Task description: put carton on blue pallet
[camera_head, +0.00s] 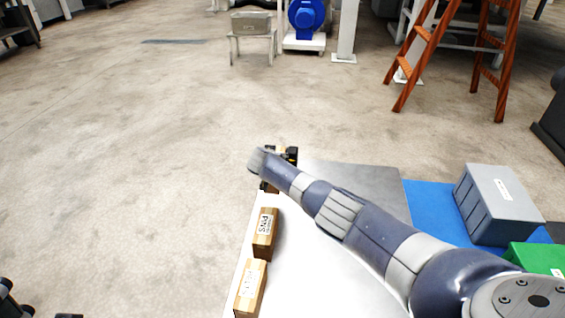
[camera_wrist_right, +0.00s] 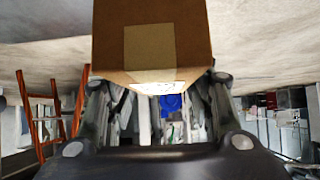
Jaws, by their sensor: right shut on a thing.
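My right arm reaches across the table, and its gripper (camera_head: 280,156) is at the table's far left end, partly hidden by the wrist. In the right wrist view the gripper (camera_wrist_right: 158,88) is shut on a brown carton (camera_wrist_right: 190,35) with a tape strip and a white label. Two more brown labelled cartons stand along the table's left edge, one nearer the middle (camera_head: 265,228) and one at the front (camera_head: 250,288). The blue pallet (camera_head: 424,201) lies at the right, beyond my right arm. Dark parts at the lower left corner look like my left gripper (camera_head: 38,309), mostly cut off.
A grey crate (camera_head: 498,204) stands on the blue pallet's right part; the pallet's left part is bare. A green thing (camera_head: 535,257) is in front of it. The pale table (camera_head: 310,270) is clear right of the cartons. An orange ladder (camera_head: 421,34) stands far back.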

